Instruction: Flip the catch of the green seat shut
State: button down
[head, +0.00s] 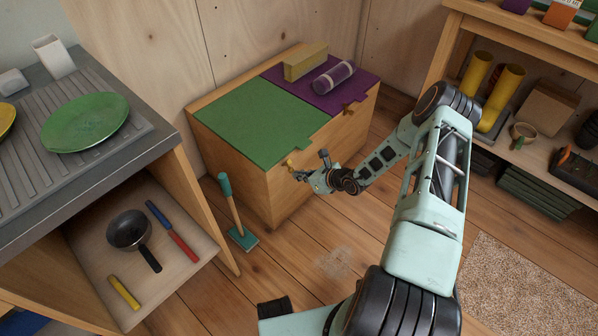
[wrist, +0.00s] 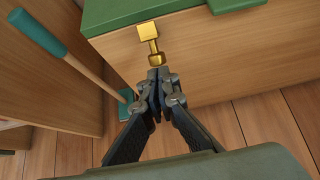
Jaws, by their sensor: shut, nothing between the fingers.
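The green seat (head: 253,120) is the left lid of a wooden bench box and lies flat. Its brass catch (head: 290,162) is on the front of the box, just under the lid's edge. In the head view my gripper (head: 301,175) is at the box front.
A purple lid (head: 345,98) beside the green one carries a yellow block (head: 306,62) and a striped roll (head: 333,77). A counter stands left, shelves right. Floor before the box is clear.

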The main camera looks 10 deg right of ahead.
aim_at(292, 170)
jog(key=r+p, duration=0.1)
jog(key=g+h+p, duration=0.1)
jog(key=r+g, duration=0.1)
jog(key=shift+w+a+r+p, duration=0.25)
jog(key=shift+r+p, duration=0.05)
jog(key=shift+p, duration=0.1)
jog(key=shift+w+r+g+h, duration=0.1)
jog(key=shift+r+g+h, duration=0.1)
jog(key=shift+g+h, duration=0.45)
jog(key=shift+w+a+r, duration=0.1)
jog(key=shift+w+r, duration=0.05)
jog(key=shift+r, duration=0.2)
jog(key=shift+r+p, duration=0.55)
jog(key=shift+r, duration=0.2)
